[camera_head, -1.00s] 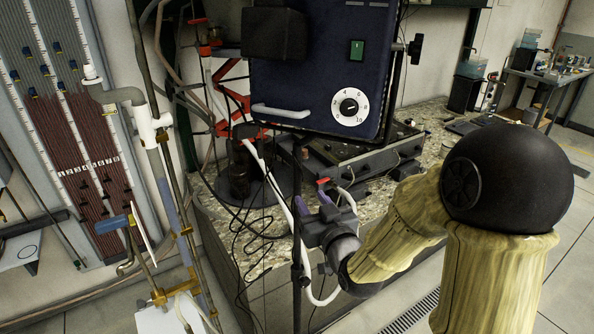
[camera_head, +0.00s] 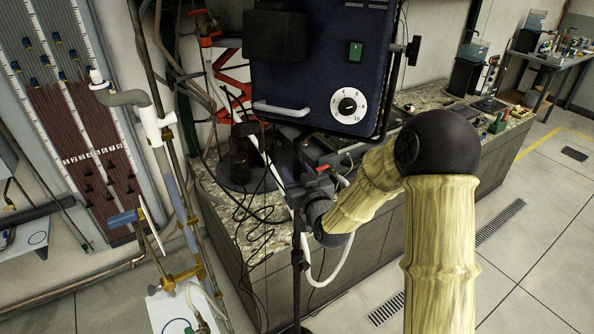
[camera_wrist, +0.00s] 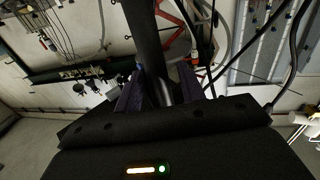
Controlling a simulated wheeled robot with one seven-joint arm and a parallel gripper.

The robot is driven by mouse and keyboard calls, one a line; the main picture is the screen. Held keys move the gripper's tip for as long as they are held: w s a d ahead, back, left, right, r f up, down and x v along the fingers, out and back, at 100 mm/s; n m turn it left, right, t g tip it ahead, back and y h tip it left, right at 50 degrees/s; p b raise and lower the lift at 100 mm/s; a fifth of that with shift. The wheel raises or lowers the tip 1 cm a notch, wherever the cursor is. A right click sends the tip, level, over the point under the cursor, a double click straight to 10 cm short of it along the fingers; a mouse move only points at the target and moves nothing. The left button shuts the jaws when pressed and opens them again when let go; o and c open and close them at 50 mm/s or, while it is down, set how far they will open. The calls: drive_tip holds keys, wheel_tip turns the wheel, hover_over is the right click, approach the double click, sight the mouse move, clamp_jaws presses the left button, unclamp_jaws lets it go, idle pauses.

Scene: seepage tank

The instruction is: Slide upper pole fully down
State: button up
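A thin dark upright pole (camera_head: 296,279) stands in front of the stone-topped bench in the head view. I take it to be the pole of the task; where its upper section begins I cannot tell. My gripper (camera_head: 296,188) is at this pole, in front of the bench. Its fingertips are hard to make out there. In the wrist view the dark pole (camera_wrist: 143,30) runs up from between the two purple fingers of my gripper (camera_wrist: 163,75). The fingers stand apart, with a light gap beside the pole, so the gripper looks open.
A dark blue box with a dial (camera_head: 317,60) hangs just above my gripper. A white hose (camera_head: 339,262) loops beside the pole. A brass-fitted clear tube (camera_head: 174,190) stands left. The stone-topped bench (camera_head: 431,96) is behind. Open floor (camera_head: 548,235) lies right.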

sight(299, 230)
clamp_jaws()
drive_tip(key=shift+f, duration=0.15)
wheel_tip(299, 230, down, 21)
drive_tip(key=b, duration=2.2)
drive_tip(key=shift+s, duration=0.1)
drive_tip(key=shift+d, duration=0.1)
drive_tip(key=shift+c, duration=0.5)
unclamp_jaws()
drive_tip(key=shift+o, duration=0.5)
drive_tip(key=shift+r, duration=0.35)
